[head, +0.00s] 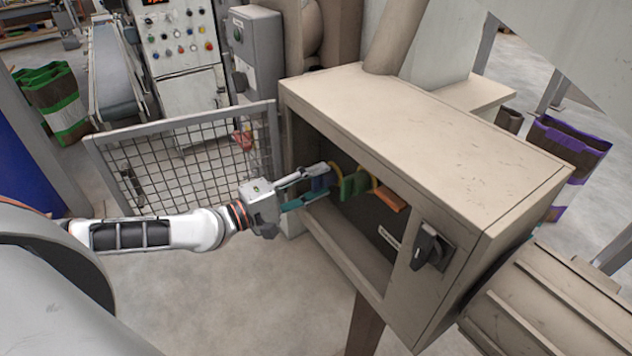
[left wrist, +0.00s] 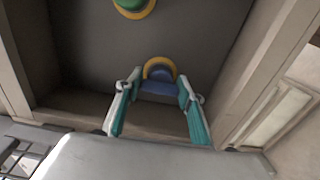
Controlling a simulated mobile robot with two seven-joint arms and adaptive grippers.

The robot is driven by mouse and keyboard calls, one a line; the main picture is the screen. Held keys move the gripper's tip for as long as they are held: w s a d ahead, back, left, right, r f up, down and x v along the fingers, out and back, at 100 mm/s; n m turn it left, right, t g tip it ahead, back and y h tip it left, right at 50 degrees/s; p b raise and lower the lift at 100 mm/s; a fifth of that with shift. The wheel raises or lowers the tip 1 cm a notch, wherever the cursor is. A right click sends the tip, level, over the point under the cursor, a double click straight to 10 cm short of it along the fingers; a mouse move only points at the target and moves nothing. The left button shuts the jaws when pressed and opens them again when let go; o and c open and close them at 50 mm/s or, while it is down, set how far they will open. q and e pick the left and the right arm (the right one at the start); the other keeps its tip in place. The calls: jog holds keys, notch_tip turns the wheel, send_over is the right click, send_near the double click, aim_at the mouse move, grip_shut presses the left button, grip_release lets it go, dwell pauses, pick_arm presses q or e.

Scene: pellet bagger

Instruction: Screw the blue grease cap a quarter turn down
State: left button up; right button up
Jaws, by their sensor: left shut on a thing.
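The blue grease cap (head: 320,183) is in the open-fronted beige cabinet, at the left end of a row of caps. In the left wrist view the blue cap (left wrist: 158,88) stands in front of a yellow ring (left wrist: 159,66) on the dark back panel. My left gripper (head: 317,185) reaches in from the left and is shut on the blue cap, with one teal-padded finger (left wrist: 188,92) on each side of it. The fingers partly hide the cap in the head view. My right gripper is in neither view.
A green cap (head: 352,186) and an orange cap (head: 390,199) sit to the right in the cabinet (head: 455,110). The cabinet frame surrounds the opening closely. A black rotary handle (head: 430,246) is on its front right. A mesh gate (head: 185,160) stands to the left.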

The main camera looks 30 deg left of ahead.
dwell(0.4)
pick_arm(q)
jog(key=o, duration=0.8)
jog(key=shift+d, duration=0.1)
jog(key=shift+o, duration=0.2)
jog(key=shift+s+a, duration=0.3)
jog(key=shift+s, duration=0.1)
jog(key=v, duration=1.1)
jog(key=s+d+f+m+g+h, duration=0.15)
jog(key=s+d+f+m, duration=0.25)
jog(key=d+f+m, duration=0.75)
jog(key=s+a+f+m+g+y, duration=0.1)
jog(key=s+f+m+g+y, duration=0.1)
jog(key=f, duration=0.9)
jog(key=s+f+m+g+y, duration=0.1)
jog(key=s+f+y, duration=0.4)
jog(key=f, duration=0.6)
jog(key=shift+a+m+g+y, duration=0.35)
jog(key=shift+a+m+y, duration=0.05)
jog(key=shift+m+y, duration=0.4)
